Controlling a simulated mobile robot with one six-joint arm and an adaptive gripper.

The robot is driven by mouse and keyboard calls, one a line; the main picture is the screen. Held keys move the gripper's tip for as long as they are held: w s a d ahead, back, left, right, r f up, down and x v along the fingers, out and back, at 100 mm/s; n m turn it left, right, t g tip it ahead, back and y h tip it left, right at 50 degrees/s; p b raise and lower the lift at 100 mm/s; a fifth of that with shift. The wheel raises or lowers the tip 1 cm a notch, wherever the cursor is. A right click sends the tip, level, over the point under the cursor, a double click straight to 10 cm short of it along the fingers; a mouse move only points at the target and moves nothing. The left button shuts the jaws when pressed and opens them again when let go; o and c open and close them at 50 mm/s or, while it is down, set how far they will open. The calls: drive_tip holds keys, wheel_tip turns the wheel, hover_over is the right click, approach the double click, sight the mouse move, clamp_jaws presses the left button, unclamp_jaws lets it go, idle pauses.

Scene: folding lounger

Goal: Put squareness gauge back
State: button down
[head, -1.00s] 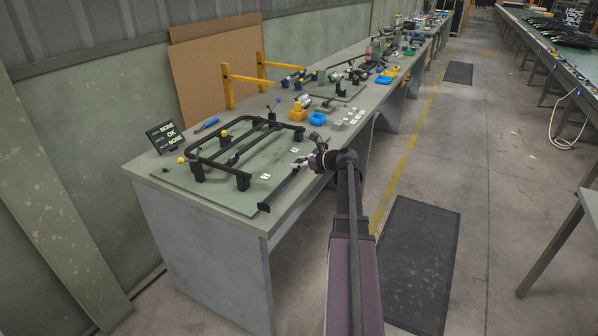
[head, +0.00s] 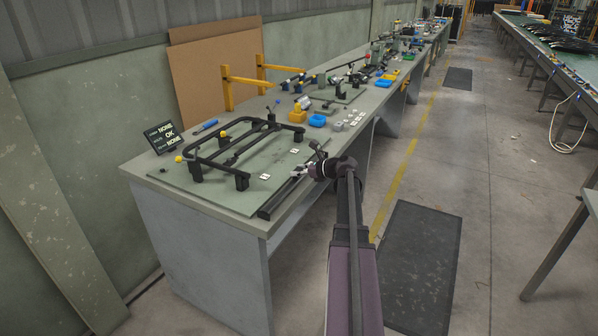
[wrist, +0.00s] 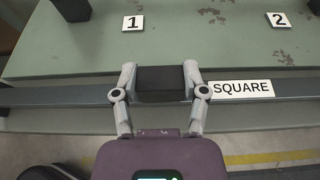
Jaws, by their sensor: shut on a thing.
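The squareness gauge appears to be the long dark bar (head: 281,197) along the bench's front edge, beside the green plate. In the wrist view a grey bar (wrist: 55,97) crosses the picture from side to side. My gripper (wrist: 160,82) is shut on a black block (wrist: 163,78) at the middle of this bar. Whether the bar rests on the bench is unclear.
A black tubular frame (head: 243,143) sits on the green plate (head: 218,192), with labels 1 (wrist: 133,22) and 2 (wrist: 281,19) nearby. A small display (head: 164,137) and blue-handled tool (head: 205,126) lie behind.

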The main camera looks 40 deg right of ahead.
drive_tip(key=shift+c, duration=0.6)
unclamp_jaws()
drive_tip(key=shift+r, duration=0.1)
drive_tip(key=shift+s+d+r+p, duration=0.15)
drive_tip(key=shift+s+r+p, duration=0.15)
drive_tip(key=shift+s+p, duration=0.2)
drive_tip(key=p+v, duration=0.3)
drive_tip(key=v, duration=0.7)
drive_tip(key=shift+s+d, duration=0.2)
drive_tip(key=shift+s, duration=0.2)
